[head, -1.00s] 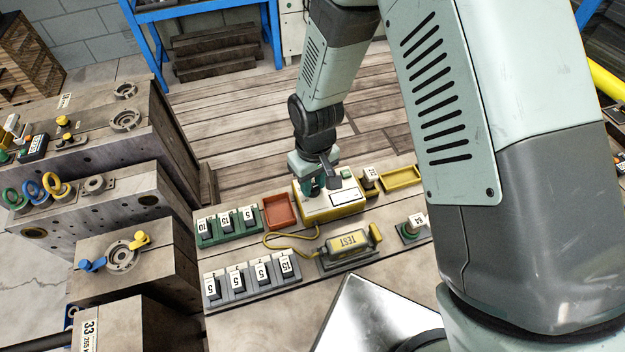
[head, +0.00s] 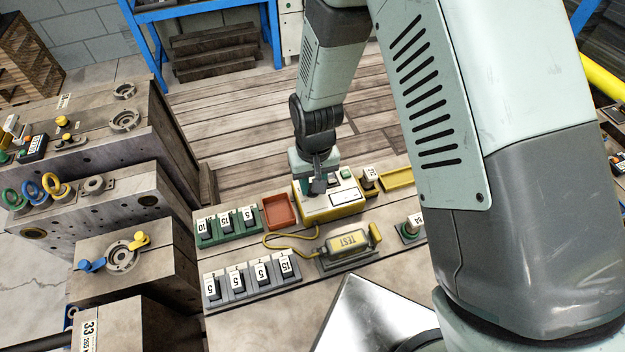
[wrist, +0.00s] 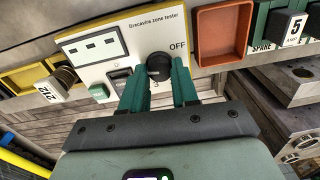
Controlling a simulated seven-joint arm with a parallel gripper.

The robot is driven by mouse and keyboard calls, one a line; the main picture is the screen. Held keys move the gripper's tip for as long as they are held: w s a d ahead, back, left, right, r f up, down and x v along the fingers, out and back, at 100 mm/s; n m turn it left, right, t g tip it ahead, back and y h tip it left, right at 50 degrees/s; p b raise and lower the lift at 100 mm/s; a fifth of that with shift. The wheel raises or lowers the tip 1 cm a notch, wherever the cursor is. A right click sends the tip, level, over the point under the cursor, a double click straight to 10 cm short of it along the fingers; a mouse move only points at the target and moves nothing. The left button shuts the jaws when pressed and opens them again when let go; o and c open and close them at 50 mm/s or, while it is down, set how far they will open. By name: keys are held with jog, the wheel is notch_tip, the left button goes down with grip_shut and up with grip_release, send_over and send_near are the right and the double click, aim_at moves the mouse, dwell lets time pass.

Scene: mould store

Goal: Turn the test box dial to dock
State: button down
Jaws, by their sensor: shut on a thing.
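The test box (head: 340,208) is a yellow case with a white face, on the bench in the head view. In the wrist view its face (wrist: 92,67) reads "zone tester" and carries a display, a green button and a dark switch. The black dial (wrist: 159,66) sits between my green fingers, which are shut on it. "OFF" shows right of the dial and a "3" below it between the fingers. No "dock" mark is readable, and the dial's pointer cannot be made out. My gripper (wrist: 158,88) points at the face; in the head view it hides the dial.
A red tray (head: 279,212) is beside the test box, with a green rack (head: 230,228) of numbered plugs further left. A yellow tray (head: 398,178) lies right. In front are a yellow TEST unit (head: 349,242) with its cable and a grey rack (head: 252,286).

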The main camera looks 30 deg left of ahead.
jog(key=c, duration=0.8)
grip_release()
jog(key=shift+c, duration=0.2)
notch_tip(320, 180, up, 11)
jog(key=shift+w+d, duration=0.15)
jog(key=w+d+r+m+t, duration=0.3)
jog(key=d+r+m, duration=0.1)
jog(key=d+r, duration=1.25)
jog(key=s+d+r+m+t, duration=0.2)
jog(key=s+d+r+m, duration=0.2)
jog(key=s+d+r, duration=0.7)
jog(key=shift+s+d+t, duration=0.4)
jog(key=shift+s+d, duration=0.25)
jog(key=shift+d, duration=0.6)
